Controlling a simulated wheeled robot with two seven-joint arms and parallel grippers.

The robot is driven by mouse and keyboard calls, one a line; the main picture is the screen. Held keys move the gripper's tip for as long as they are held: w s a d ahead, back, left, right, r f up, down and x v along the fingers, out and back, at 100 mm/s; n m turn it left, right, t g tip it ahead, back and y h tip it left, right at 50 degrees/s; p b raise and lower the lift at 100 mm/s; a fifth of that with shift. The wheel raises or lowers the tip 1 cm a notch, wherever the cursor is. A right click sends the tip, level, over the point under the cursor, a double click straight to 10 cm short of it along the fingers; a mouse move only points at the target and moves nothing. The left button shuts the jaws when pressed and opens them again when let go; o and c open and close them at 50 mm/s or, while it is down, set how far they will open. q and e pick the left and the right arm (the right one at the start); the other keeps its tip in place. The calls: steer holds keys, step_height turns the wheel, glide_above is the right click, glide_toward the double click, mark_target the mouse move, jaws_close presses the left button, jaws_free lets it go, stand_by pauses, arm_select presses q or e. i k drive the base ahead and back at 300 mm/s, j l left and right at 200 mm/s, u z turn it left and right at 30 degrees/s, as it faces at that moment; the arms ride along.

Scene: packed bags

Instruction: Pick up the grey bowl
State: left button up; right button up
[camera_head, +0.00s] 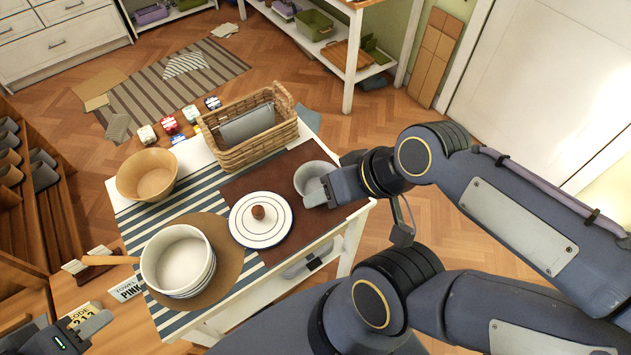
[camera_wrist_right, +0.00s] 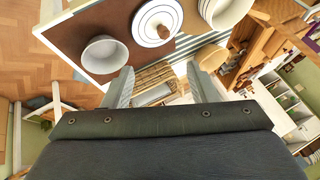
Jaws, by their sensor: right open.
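The grey bowl (camera_head: 314,176) stands upright on the brown mat at the table's right edge; it also shows in the right wrist view (camera_wrist_right: 104,54). My right gripper (camera_wrist_right: 160,72) is open and empty, and the bowl lies outside its fingers, beyond the left one in the wrist view. In the head view the right gripper (camera_head: 322,191) overlaps the bowl's right side; I cannot tell whether they touch. My left gripper (camera_head: 88,324) is at the lower left, away from the bowl; its finger gap is unclear.
Little bare table (camera_head: 328,131) remains. Shelving (camera_head: 352,72) stands behind.

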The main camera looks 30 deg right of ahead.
mark_target(306, 179)
steer(key=l+u, duration=0.25)
steer(key=u, duration=0.2)
steer(key=k+l+u, duration=0.15)
steer(key=u, duration=0.35)
steer(key=k+l+u, duration=0.1)
steer(key=u, duration=0.35)
steer(key=k+l+u, duration=0.15)
steer(key=k+l, duration=0.3)
steer(key=k+l+u, duration=0.15)
steer(key=k+l, duration=0.2)
steer(key=k, duration=0.2)
